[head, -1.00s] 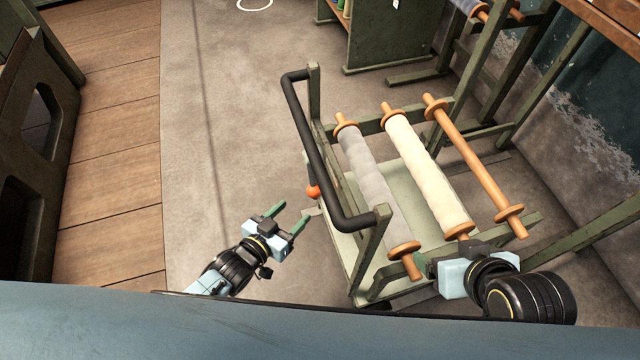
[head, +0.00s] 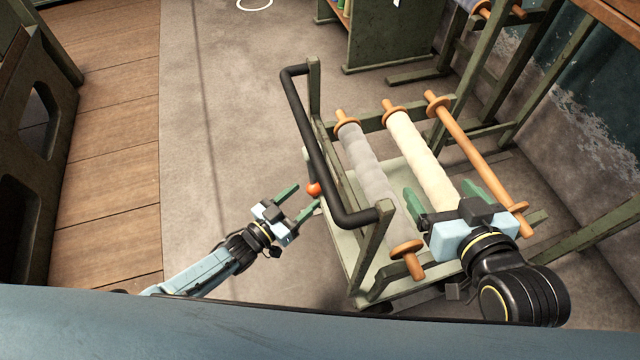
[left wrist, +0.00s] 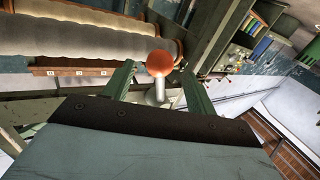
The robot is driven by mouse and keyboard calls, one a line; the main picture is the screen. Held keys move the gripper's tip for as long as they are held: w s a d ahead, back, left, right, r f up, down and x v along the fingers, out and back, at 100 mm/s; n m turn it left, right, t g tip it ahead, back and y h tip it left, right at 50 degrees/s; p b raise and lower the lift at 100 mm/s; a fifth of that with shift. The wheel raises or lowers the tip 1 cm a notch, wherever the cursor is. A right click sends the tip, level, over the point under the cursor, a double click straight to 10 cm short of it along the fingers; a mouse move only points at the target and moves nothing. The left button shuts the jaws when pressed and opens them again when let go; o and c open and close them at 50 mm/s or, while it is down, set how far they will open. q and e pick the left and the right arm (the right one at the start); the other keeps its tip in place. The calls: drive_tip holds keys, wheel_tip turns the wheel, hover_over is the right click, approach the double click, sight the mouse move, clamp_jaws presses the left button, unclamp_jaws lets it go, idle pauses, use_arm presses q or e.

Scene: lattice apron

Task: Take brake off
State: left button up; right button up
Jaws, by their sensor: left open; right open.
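The brake knob is an orange ball (head: 314,189) on the left side of the green cart (head: 367,262), below its black push handle (head: 318,150). In the left wrist view the orange ball (left wrist: 159,63) sits on a pale stem, between my left fingertips in the picture. My left gripper (head: 306,194) is open, its green fingers pointing at the ball; contact cannot be told. My right gripper (head: 440,188) is open above the cart, its fingers around the near part of the cream roll (head: 420,152) in the picture; whether it touches the roll is unclear.
A grey roll (head: 368,170) and a bare orange-brown spindle (head: 475,155) lie on the cart either side of the cream roll. A green cabinet (head: 385,35) stands behind. Concrete floor (head: 215,130) is clear to the left. A dark wooden unit (head: 40,130) stands far left.

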sight(318, 186)
use_arm(q)
drive_tip(key=b+x, duration=0.2)
drive_tip(key=x, duration=0.4)
drive_tip(key=shift+w+d, duration=0.3)
drive_tip(key=shift+w, duration=0.1)
use_arm(e)
wheel_tip(318, 186, up, 11)
drive_tip(key=w+a+t+y, duration=0.1)
drive_tip(key=a+t+y, duration=0.1)
drive_tip(key=t, duration=0.5)
drive_tip(key=shift+a+f+y, duration=0.2)
drive_tip(key=shift+y, duration=0.2)
drive_tip(key=shift+w, duration=0.1)
use_arm(q)
clamp_jaws()
